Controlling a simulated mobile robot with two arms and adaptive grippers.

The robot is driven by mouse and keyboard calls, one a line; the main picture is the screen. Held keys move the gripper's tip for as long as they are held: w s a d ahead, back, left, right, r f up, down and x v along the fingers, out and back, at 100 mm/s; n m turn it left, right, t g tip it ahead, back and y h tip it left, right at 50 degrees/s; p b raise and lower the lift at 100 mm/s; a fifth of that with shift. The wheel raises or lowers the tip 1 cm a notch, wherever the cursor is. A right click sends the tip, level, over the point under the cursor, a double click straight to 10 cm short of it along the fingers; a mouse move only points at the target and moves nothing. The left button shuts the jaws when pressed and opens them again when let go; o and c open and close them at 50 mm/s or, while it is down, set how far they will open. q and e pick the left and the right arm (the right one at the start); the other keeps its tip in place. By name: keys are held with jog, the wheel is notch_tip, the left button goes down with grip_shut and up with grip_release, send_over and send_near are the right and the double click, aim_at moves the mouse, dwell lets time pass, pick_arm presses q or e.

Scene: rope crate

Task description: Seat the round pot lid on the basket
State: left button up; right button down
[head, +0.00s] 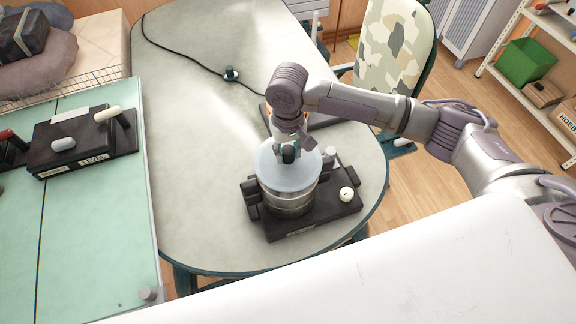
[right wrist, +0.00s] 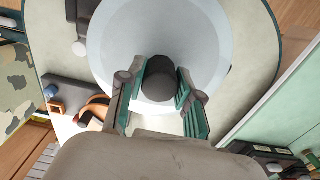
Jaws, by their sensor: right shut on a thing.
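The round pot lid (head: 270,172) is a pale blue disc with a dark knob. It is level, over the mouth of the metallic round basket (head: 290,203). I cannot tell whether its edge rests on the rim or hovers just above it. My right gripper (head: 290,153) reaches down from above and is shut on the lid's knob. In the right wrist view the lid (right wrist: 112,50) fills the upper middle, with the knob between the two fingers of the gripper (right wrist: 158,88). The lid hides the basket's opening. My left gripper is not in view.
The basket stands on a black base (head: 325,215) with a white round knob (head: 346,194). A black cable with a small teal piece (head: 231,74) crosses the grey table (head: 190,190). A green table (head: 85,215) with black fixtures is at left, a camouflage chair (head: 393,45) behind.

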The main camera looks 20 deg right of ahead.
aim_at(288, 163)
jog(key=shift+f, duration=1.65)
jog(key=shift+f, duration=0.95)
dwell(0.6)
jog(key=c, duration=0.7)
grip_release()
notch_tip(288, 163, up, 12)
